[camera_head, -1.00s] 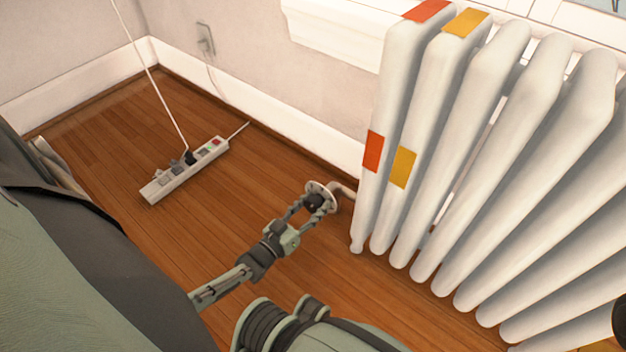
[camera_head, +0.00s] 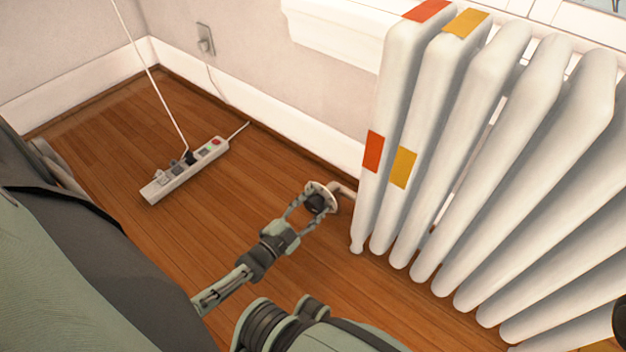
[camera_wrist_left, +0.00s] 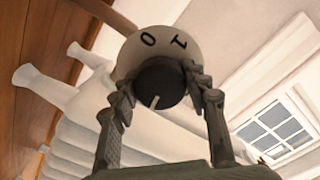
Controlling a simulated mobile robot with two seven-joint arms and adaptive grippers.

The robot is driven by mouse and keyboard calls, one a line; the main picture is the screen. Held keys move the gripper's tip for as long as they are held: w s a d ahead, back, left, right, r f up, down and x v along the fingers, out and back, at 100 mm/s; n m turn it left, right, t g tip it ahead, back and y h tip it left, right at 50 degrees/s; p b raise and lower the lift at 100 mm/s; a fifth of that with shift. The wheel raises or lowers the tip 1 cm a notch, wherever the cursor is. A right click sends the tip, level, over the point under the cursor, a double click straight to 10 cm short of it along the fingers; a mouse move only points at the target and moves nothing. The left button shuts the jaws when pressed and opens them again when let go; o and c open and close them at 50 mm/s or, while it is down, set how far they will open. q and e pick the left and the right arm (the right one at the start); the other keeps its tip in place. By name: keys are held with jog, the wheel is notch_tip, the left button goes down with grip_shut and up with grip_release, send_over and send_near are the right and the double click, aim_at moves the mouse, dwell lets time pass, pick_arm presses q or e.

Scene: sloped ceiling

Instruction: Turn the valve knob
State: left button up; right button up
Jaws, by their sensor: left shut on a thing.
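The valve knob (camera_head: 317,203) is a dark round knob on a white dial, at the end of a short pipe by the radiator's lower left. In the left wrist view the knob (camera_wrist_left: 158,85) shows a pale pointer line aimed low, and the white dial (camera_wrist_left: 160,48) above it bears the marks 0 and 1. My left gripper (camera_head: 309,203) is shut on the knob, with one finger on each side. It also shows in the left wrist view (camera_wrist_left: 160,92). My right gripper is not in view.
The white radiator (camera_head: 455,150) with red and yellow patches stands directly right of the knob. A power strip (camera_head: 185,170) with a cord lies on the wooden floor (camera_head: 110,125) to the left. The floor between the strip and my gripper is clear.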

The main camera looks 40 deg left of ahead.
pick_arm(q)
jog(key=m, duration=0.5)
jog(key=shift+m, duration=0.3)
dwell(0.4)
jog(key=o, duration=1.2)
jog(key=shift+c, duration=0.2)
jog(key=shift+s, duration=0.15)
jog(key=s+a, duration=0.1)
jog(key=s, duration=1)
jog(key=shift+s, duration=0.35)
